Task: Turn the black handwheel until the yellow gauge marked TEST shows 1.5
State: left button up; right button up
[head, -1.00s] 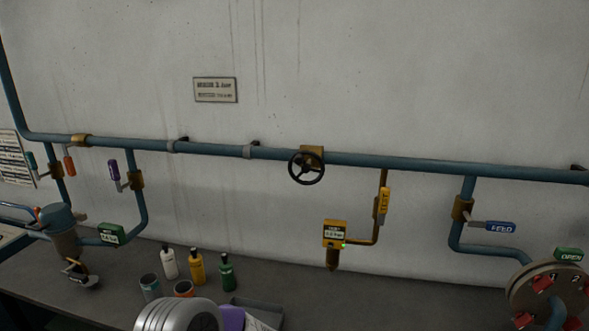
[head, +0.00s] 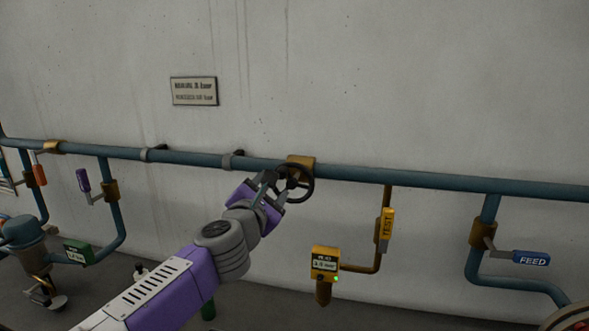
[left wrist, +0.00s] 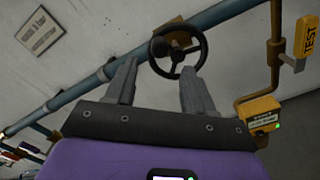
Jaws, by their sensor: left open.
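The black handwheel (head: 294,184) sits on a brass valve body (head: 300,163) on the blue pipe. In the left wrist view the handwheel (left wrist: 178,52) appears just beyond the fingertips. My left gripper (head: 276,181) is open at the wheel's left side; in the left wrist view its two fingers (left wrist: 160,75) point at the wheel's lower rim. I cannot tell whether they touch it. The yellow gauge (head: 324,262) hangs below right of the wheel with a green light; its reading is too small to be sure of. It also shows in the left wrist view (left wrist: 258,113). My right gripper is not seen.
A yellow TEST lever (head: 387,226) stands upright on the pipe above the gauge. A blue FEED lever (head: 531,258) is farther right. A purple lever (head: 83,180) and an orange lever (head: 39,174) are at left. The wall around the wheel is clear.

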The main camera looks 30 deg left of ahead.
aim_at(281, 180)
pick_arm(q)
jog(key=shift+x, duration=3.75)
grip_shut()
